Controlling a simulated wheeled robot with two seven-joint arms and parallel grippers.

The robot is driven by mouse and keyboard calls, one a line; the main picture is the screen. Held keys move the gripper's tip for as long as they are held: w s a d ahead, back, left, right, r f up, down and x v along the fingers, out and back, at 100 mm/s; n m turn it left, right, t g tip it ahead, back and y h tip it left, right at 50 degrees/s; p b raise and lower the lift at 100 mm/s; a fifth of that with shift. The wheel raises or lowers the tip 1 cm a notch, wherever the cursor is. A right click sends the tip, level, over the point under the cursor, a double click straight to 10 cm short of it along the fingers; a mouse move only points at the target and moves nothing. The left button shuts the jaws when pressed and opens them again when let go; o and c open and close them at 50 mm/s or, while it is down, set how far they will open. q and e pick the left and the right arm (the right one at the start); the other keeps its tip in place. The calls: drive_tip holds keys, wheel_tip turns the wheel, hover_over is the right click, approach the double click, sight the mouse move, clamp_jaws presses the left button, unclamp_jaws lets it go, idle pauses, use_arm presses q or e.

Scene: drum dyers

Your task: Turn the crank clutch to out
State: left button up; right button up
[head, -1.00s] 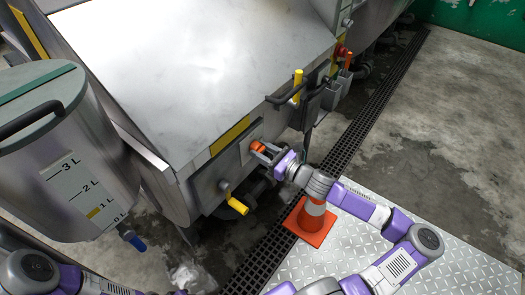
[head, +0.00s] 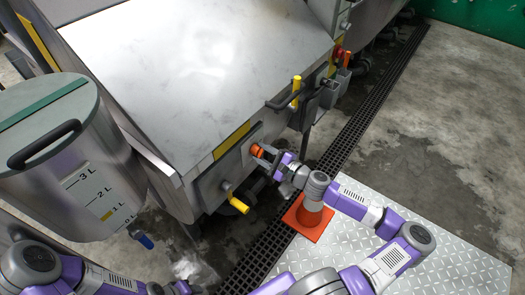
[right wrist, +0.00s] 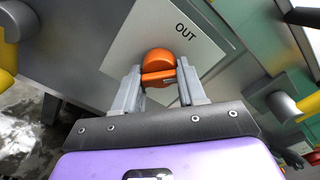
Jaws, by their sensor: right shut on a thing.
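The crank clutch is an orange knob (head: 257,150) on the front of the steel dyer. In the right wrist view the knob (right wrist: 158,68) sits on a pale square plate (right wrist: 203,45) marked "OUT" near its upper right edge. My right gripper (right wrist: 157,92) is shut on the knob, with a finger on either side of its raised bar. It also shows in the head view (head: 268,158). The knob's pointer mark cannot be made out. My left gripper (head: 178,288) shows only partly at the bottom edge, away from the dyer, its jaws unclear.
A yellow-handled crank (head: 236,203) sticks out below the knob. A black bar and yellow lever (head: 296,90) stand up right. An orange cone (head: 308,218) stands under my right arm on the tread plate. A measuring vessel (head: 70,160) is at left.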

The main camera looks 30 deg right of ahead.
drive_tip(key=n, duration=0.3)
drive_tip(key=shift+n, duration=2.7)
drive_tip(key=o, duration=1.1)
drive_tip(key=shift+c, duration=0.2)
drive_tip(key=v, duration=0.7)
drive_tip(key=shift+s+p, duration=0.25)
drive_tip(key=shift+p, duration=0.2)
drive_tip(key=shift+d, duration=0.1)
